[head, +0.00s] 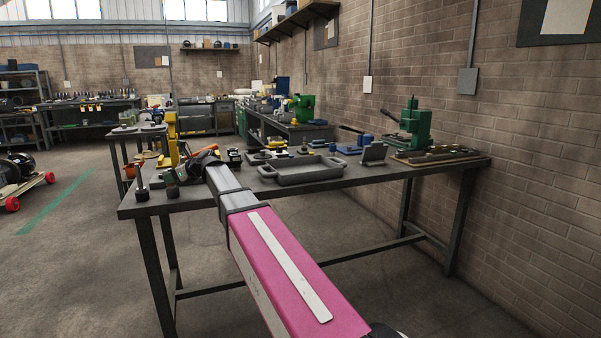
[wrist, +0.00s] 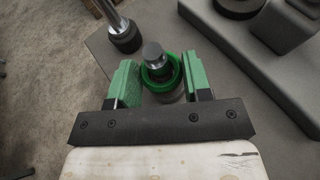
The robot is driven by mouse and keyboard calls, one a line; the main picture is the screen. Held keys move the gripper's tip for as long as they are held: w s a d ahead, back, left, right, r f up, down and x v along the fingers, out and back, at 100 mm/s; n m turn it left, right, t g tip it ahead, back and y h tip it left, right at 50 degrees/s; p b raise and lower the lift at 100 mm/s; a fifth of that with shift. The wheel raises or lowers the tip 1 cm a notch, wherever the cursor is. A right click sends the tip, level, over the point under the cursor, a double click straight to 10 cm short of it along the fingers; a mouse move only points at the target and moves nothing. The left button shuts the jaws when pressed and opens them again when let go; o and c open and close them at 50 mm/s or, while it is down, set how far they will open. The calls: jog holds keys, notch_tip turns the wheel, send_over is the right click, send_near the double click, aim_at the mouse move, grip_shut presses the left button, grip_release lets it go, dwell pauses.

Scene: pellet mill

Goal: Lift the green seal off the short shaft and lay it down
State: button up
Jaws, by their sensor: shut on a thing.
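The green seal (wrist: 176,72) is a ring around the short shaft (wrist: 153,51), whose bare metal top shows through it in the wrist view. My gripper (wrist: 160,64) is shut on the seal, one green-padded finger on each side. A dark round base shows just below the ring. I cannot tell whether the seal has risen along the shaft. In the head view my gripper (head: 172,178) is over the near left corner of the workbench (head: 350,183), and the seal is too small to make out there.
A taller shaft (wrist: 119,28) on a dark base stands left of the short one, near the bench edge; the floor lies beyond. A grey tray (head: 300,174) is right of my arm. A green press (head: 414,124) stands at the bench's right end.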

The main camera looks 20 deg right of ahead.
dwell(0.4)
jog(key=shift+r, duration=3.9)
jog(key=shift+s, duration=0.1)
